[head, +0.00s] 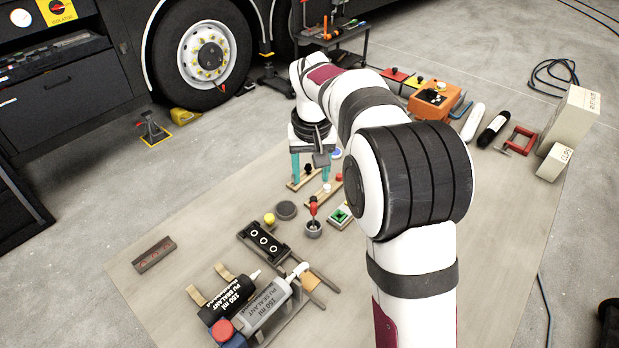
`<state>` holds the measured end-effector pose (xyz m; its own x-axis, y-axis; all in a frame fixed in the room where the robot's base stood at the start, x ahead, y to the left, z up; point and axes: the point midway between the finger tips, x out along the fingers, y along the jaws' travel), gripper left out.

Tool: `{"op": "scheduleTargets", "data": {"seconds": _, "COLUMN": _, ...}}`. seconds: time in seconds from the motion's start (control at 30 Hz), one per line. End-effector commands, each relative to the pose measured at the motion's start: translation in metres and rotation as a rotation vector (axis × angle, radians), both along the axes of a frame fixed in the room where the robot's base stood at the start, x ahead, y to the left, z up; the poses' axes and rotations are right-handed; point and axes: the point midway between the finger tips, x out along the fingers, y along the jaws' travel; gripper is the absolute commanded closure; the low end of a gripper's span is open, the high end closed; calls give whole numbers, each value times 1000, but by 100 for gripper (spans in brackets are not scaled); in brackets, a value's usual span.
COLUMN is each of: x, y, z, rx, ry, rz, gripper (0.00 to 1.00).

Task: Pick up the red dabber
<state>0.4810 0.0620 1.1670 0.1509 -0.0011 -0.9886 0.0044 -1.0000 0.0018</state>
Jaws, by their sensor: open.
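The red dabber (313,206) appears to be the red-handled tool standing upright in a small grey pot (314,230) on the mat. My gripper (312,172) is behind the pot in the head view, pointing down with its two teal fingers apart and nothing seen held. A black-knobbed wooden strip (300,181) shows near and partly between the fingers. The gripper is clear of the dabber. My arm crosses the right middle of the view and hides part of the mat.
Around the pot are a dark disc (286,210), a yellow ball (269,219), a green-marked block (341,215) and a black holed block (263,241). Two sealant cartridges (262,308) lie in front. An orange case (436,101) stands behind. The mat's left part is largely clear.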

Motion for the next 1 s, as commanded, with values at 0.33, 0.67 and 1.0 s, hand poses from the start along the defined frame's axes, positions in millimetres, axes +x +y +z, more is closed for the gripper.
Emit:
{"op": "scheduleTargets", "data": {"seconds": 0.33, "x": 11, "y": -1, "z": -82, "rx": 1, "ry": 3, "rz": -3, "gripper": 43}}
{"op": "scheduleTargets", "data": {"seconds": 0.67, "x": 24, "y": -9, "z": -133, "rx": 2, "ry": 3, "rz": -4, "gripper": 43}}
{"op": "scheduleTargets", "data": {"seconds": 1.0, "x": 25, "y": -9, "z": -136, "rx": 2, "ry": 1, "rz": -4, "gripper": 63}}
